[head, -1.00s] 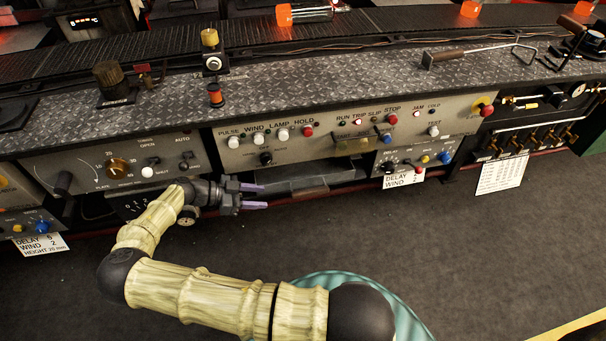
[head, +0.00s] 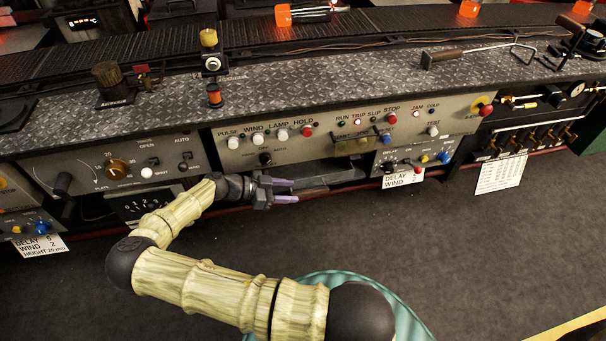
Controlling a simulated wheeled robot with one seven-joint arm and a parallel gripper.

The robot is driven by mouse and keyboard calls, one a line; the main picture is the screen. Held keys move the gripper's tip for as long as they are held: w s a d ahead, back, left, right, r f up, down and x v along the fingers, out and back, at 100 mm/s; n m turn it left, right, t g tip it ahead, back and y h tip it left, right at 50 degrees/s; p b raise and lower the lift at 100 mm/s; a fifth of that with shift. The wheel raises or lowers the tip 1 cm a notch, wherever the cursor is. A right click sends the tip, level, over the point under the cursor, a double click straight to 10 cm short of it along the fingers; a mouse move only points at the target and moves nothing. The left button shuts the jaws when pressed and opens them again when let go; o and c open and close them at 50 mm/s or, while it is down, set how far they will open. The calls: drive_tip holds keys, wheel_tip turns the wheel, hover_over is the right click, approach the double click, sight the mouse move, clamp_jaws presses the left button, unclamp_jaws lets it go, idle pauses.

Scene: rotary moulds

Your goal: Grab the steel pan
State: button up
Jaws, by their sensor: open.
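The steel pan (head: 338,176) is a low, dark grey tray in the recess under the middle control panel. Its left part is hidden behind my gripper. My gripper (head: 288,191) is open, with its two purple fingers pointing right. It is in front of the pan's left part, with nothing seen between the fingers. Whether the fingers touch the pan or stand apart from it I cannot tell.
The control panel (head: 310,132) with switches and buttons overhangs the recess. A smaller panel (head: 412,160) with a white label (head: 403,179) stands to the right. A hooked rod (head: 480,52) lies on the metal deck above. The dark floor (head: 480,260) in front is clear.

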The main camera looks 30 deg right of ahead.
sight(306, 191)
drive_tip(key=x, duration=0.5)
drive_tip(key=shift+s+d+r, duration=0.1)
drive_tip(key=shift+d+r, duration=0.05)
drive_tip(key=shift+r, duration=0.25)
drive_tip(key=shift+r, duration=0.1)
clamp_jaws()
